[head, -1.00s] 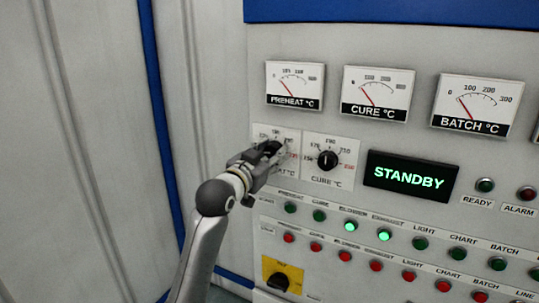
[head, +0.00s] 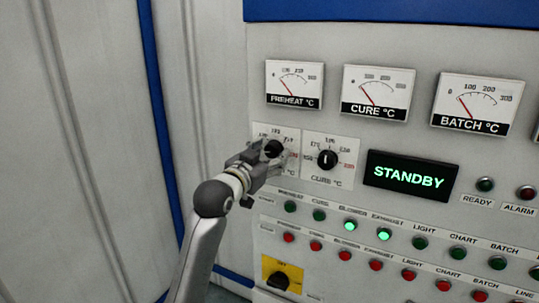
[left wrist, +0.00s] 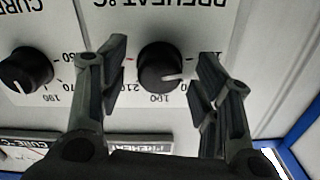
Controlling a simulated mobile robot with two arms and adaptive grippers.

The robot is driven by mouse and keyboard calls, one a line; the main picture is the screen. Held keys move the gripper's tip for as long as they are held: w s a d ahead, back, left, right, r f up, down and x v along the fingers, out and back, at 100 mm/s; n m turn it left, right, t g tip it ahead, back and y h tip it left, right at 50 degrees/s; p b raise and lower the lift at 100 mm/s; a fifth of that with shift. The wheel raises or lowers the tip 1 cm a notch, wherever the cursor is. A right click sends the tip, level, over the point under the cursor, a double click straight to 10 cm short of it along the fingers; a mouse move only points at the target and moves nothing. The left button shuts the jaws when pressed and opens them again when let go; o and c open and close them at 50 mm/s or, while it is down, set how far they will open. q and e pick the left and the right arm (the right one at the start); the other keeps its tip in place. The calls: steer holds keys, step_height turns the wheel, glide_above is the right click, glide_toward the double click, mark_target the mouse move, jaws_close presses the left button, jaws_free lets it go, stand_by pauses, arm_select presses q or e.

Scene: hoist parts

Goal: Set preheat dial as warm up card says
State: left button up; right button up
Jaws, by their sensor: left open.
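The black preheat dial (head: 274,149) is on a white plate on the panel. It shows upside down in the left wrist view (left wrist: 158,68); its white mark points right and slightly down there, between the top-of-scale number and numbers partly hidden by a finger. My left gripper (head: 262,161) is open in front of the dial. In the left wrist view its fingers (left wrist: 162,66) stand on either side of the dial, with gaps showing. The preheat gauge (head: 294,84) is above, its needle near the low end. No warm up card shows. My right gripper is not in view.
The cure dial (head: 327,160) sits close to the right of the preheat dial. The green STANDBY display (head: 408,176) is further right. Rows of lamps and a yellow-plated switch (head: 281,278) lie below. Free room is left, before the grey wall (head: 75,150).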

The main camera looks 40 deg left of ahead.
arm_select(q)
steer(key=v, duration=0.7)
stand_by(0.6)
